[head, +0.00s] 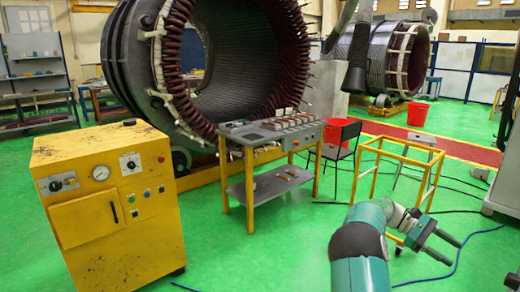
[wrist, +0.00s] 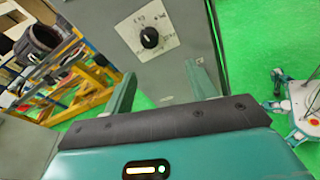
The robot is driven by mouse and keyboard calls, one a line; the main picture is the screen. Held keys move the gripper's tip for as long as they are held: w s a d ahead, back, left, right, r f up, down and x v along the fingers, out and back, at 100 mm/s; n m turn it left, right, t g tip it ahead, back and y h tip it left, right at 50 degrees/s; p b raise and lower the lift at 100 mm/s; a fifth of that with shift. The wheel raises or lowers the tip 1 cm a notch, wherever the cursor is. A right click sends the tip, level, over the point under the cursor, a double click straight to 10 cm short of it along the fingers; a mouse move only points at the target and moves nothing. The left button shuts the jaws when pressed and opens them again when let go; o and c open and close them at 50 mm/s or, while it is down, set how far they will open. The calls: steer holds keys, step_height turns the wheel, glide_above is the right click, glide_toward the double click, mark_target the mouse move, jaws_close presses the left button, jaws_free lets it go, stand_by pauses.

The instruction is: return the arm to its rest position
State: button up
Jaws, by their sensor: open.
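My arm, teal with a dark band, reaches up from the bottom of the head view at the right of centre. My gripper (head: 454,254) hangs out to the right over the green floor, with its two grey fingers apart and nothing between them. In the wrist view the fingers of my gripper (wrist: 166,82) are also spread. A grey panel with a black rotary knob (wrist: 149,37) on a white dial plate lies beyond the fingers. I cannot tell how far the panel is from the fingertips, but no contact shows.
A yellow frame stand (head: 405,160) is behind my arm. A grey cabinet (head: 506,170) stands at the right edge. A work table (head: 270,135), a chair (head: 342,155) and a yellow control cabinet (head: 110,205) stand left. Blue cable (head: 470,236) lies near my gripper.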

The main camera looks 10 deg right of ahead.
steer(key=s+a+r+m+t+y, duration=0.15)
steer(key=a+r+t, duration=0.4)
steer(key=a, duration=0.85)
steer(key=s+a+r+t+y, duration=0.1)
steer(key=a+r+t+y, duration=0.15)
steer(key=a+t, duration=0.85)
steer(key=s+a+t+y, duration=0.1)
steer(key=s+a, duration=0.2)
steer(key=a, duration=0.5)
steer(key=s+a+t+y, duration=0.1)
steer(key=s+a, duration=0.2)
steer(key=a, duration=0.5)
steer(key=s+a+f+m+t+y, duration=0.1)
steer(key=s+a, duration=0.3)
steer(key=a, duration=0.4)
steer(key=shift+y, duration=0.3)
steer(key=shift+a, duration=0.1)
steer(key=c, duration=0.5)
steer(key=shift+o, duration=0.2)
steer(key=shift+d, duration=0.2)
